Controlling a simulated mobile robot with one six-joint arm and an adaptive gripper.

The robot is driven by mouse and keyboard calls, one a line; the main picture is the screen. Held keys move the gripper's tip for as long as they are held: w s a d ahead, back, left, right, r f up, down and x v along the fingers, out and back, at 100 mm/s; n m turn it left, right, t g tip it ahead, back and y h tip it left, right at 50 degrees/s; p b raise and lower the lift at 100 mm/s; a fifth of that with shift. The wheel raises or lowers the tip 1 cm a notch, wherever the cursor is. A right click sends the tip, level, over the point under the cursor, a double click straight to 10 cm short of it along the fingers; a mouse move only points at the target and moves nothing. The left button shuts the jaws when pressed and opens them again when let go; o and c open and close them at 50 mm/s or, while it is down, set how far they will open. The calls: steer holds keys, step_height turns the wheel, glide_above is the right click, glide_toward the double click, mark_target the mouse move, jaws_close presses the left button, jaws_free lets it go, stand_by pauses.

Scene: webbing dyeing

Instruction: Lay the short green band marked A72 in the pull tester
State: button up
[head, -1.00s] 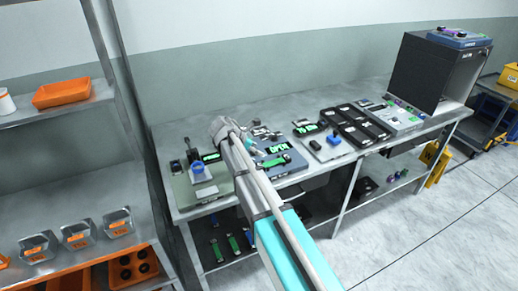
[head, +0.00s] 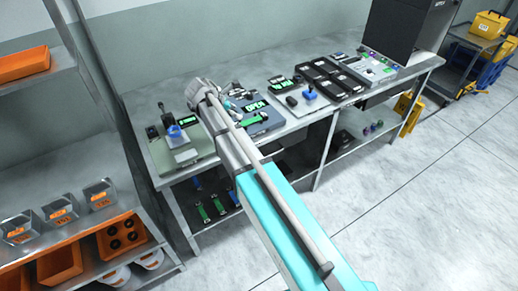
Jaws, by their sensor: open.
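A grey-blue device whose green display reads OPEN (head: 257,105) stands on the bench and looks like the pull tester. A short green band (head: 253,120) lies across its front part; its marking is too small to read. Several other green bands (head: 219,206) are on the shelf under the bench, also unreadable, so I cannot tell which is A72. My arm reaches in from the lower right. My gripper (head: 232,92) is open at its far end, above the bench just left of the device's display. Its fingertips are small and partly hidden by the arm.
A pale green device with a blue part (head: 174,132) stands at the bench's left end. A rack with orange bins (head: 59,264) is at left.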

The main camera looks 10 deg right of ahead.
steer(key=s+d+f+m+y, duration=0.1)
steer(key=s+d+m+y, duration=0.1)
steer(key=s+m, duration=0.4)
steer(key=s+d+f+m+g+y, duration=0.1)
steer(key=s+d+f+m+y, duration=0.1)
steer(key=s+m, duration=0.5)
steer(key=s+d+f+m+g+y, duration=0.1)
steer(key=s+d+m+y, duration=0.1)
steer(key=s+m+y, duration=0.2)
steer(key=s+m, duration=0.3)
steer(key=s, duration=0.5)
steer(key=shift+d+f, duration=0.3)
steer(key=shift+f, duration=0.1)
steer(key=shift+o, duration=0.2)
steer(key=shift+w, duration=0.1)
